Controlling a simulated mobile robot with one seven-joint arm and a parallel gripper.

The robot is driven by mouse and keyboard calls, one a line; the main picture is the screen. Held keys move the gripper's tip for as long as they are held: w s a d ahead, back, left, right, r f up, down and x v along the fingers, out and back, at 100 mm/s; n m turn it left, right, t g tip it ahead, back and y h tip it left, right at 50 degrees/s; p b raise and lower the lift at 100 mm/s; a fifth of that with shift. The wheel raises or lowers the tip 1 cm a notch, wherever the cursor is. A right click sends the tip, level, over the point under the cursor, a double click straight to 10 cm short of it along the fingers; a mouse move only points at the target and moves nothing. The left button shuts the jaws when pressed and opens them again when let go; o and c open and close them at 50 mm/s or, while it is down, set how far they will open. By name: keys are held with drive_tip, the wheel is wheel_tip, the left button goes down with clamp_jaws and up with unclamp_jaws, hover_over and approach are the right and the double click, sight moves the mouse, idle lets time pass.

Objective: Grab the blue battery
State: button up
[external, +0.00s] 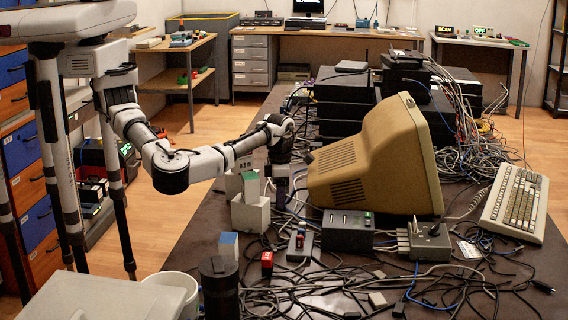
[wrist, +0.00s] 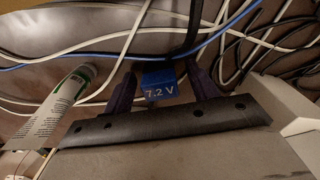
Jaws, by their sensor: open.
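The blue battery (wrist: 159,83), marked "7.2 V", shows in the wrist view just beyond the dark front edge of my gripper's body. My gripper (wrist: 163,72) is open, with one purple finger on each side of the battery. I cannot tell whether the fingers touch it. In the external view my gripper (external: 281,176) points down over the table, left of the beige monitor. I cannot make out the battery there. A separate white block with a blue face (external: 228,244) stands nearer the table's front.
Cables (wrist: 75,58) run across the table around the battery. A white and green cylinder (wrist: 62,108) lies left of my gripper. The beige monitor (external: 365,165) stands close on the right, and pale blocks (external: 250,213) stand just left of my gripper.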

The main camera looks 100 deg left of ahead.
drive_tip(key=c, duration=1.1)
